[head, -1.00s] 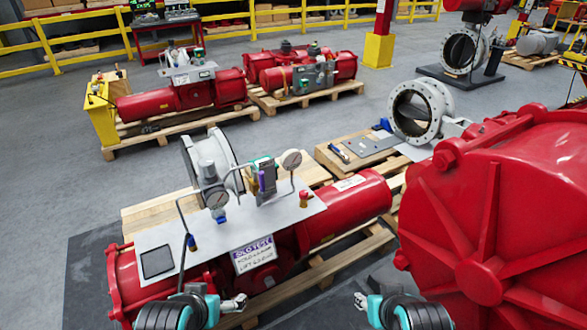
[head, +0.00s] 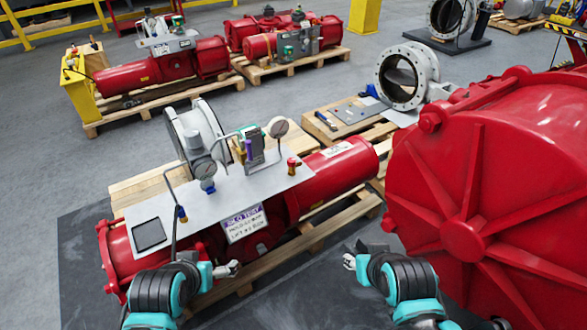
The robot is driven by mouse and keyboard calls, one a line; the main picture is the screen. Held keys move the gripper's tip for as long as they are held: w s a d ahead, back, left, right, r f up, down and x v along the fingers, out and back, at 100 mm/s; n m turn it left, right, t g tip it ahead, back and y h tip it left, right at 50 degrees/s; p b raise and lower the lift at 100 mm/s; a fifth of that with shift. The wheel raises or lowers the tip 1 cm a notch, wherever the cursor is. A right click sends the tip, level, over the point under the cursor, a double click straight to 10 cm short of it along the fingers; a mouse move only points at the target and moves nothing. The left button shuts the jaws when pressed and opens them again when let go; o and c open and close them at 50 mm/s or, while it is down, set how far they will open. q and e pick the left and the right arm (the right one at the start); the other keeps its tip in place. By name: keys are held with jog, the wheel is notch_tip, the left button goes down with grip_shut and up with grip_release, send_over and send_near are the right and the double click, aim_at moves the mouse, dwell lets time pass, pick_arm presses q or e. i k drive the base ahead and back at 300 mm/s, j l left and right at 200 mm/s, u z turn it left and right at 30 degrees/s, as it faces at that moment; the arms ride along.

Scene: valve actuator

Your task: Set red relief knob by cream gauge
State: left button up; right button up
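The small red knob (head: 293,164) stands on a brass-coloured stem near the right end of the grey panel (head: 240,195) on top of the red actuator (head: 335,165). A round pale-faced gauge (head: 278,127) stands on a thin pipe just behind and left of the knob. Which gauge face is cream is hard to tell. My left gripper (head: 230,269) is in front of the panel, apart from it. My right gripper (head: 349,261) is in front and right, apart from the knob. Their fingers are too small to judge.
A purple-lettered tag (head: 243,222) hangs at the panel's front. A dark square plate (head: 149,234) lies on its left end. A large ribbed red housing (head: 480,190) blocks the right side. Wooden pallets (head: 345,213) lie beneath the actuator. Free floor shows between my grippers.

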aim_at(291, 161)
jog(key=i+l+z, duration=0.65)
jog(key=i+l, duration=0.1)
